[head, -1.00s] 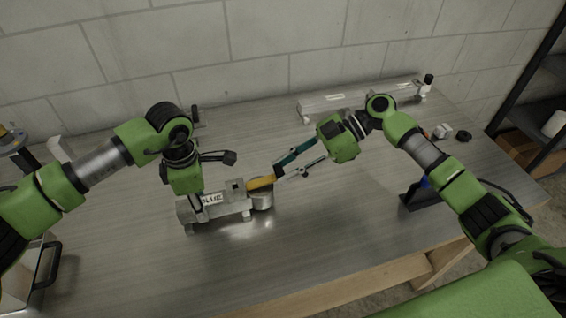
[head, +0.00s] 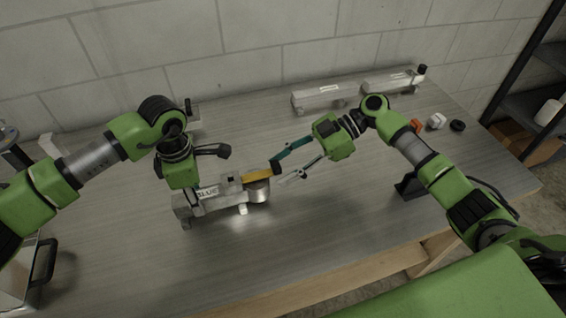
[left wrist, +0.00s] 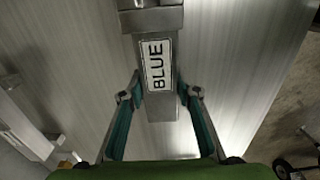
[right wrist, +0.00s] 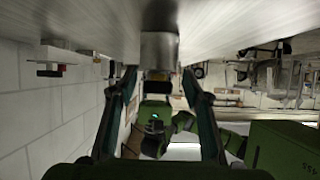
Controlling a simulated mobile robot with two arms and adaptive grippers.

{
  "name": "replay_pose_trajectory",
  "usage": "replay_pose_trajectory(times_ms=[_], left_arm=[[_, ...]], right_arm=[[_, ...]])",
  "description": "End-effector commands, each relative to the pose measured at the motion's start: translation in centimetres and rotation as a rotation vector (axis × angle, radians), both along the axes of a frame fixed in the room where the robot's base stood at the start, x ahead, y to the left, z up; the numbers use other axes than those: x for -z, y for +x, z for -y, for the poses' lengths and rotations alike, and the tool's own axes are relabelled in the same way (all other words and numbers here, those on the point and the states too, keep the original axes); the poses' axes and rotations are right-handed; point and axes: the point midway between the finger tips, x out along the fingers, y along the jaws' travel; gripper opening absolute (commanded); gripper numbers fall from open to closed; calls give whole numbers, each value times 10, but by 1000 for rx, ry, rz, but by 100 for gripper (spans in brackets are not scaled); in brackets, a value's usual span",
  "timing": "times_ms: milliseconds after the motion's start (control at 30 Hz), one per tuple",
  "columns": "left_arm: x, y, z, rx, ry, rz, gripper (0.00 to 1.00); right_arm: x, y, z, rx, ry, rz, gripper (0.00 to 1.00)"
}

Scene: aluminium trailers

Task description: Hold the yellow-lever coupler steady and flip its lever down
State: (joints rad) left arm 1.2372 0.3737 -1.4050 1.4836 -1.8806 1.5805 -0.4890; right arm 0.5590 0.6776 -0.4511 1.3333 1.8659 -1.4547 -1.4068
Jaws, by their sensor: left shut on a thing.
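The coupler is a grey metal bar (head: 184,209) with a "BLUE" label (head: 207,191) and a round nose (head: 259,192) at its right end. Its yellow lever (head: 257,174) lies above the nose, tilted slightly up to the right. The label also shows in the left wrist view (left wrist: 157,66). My left gripper (left wrist: 160,88) is shut on the coupler's bar, one finger along each side. My right gripper (head: 278,172) is open, its fingertips close to the lever's right end; I cannot tell if they touch. The right wrist view shows the grey nose (right wrist: 159,50) ahead between the spread fingers.
Other grey metal bars (head: 318,98) stand along the back wall, one with a black knob (head: 421,69). A white part (head: 436,121) and a black ring (head: 457,125) lie at the right. A black stand (head: 408,188) is under my right arm. The front tabletop is clear.

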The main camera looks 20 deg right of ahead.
Motion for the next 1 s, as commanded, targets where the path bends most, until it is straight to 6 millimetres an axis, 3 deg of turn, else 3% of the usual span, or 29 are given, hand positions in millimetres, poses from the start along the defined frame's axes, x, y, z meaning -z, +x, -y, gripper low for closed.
replay_pose_trajectory(times_ms=[367, 800, 1000], left_arm=[[0, 1, -1, -3, 1, 2, 0], [0, 1, -2, -6, 3, 2, 0], [0, 2, -2, -6, 4, 3, 0]], right_arm=[[-7, 3, 3, 3, 6, 8, 44], [-44, 3, 78, 5, 3, 7, 44], [-55, 3, 101, 2, 4, 7, 44]])
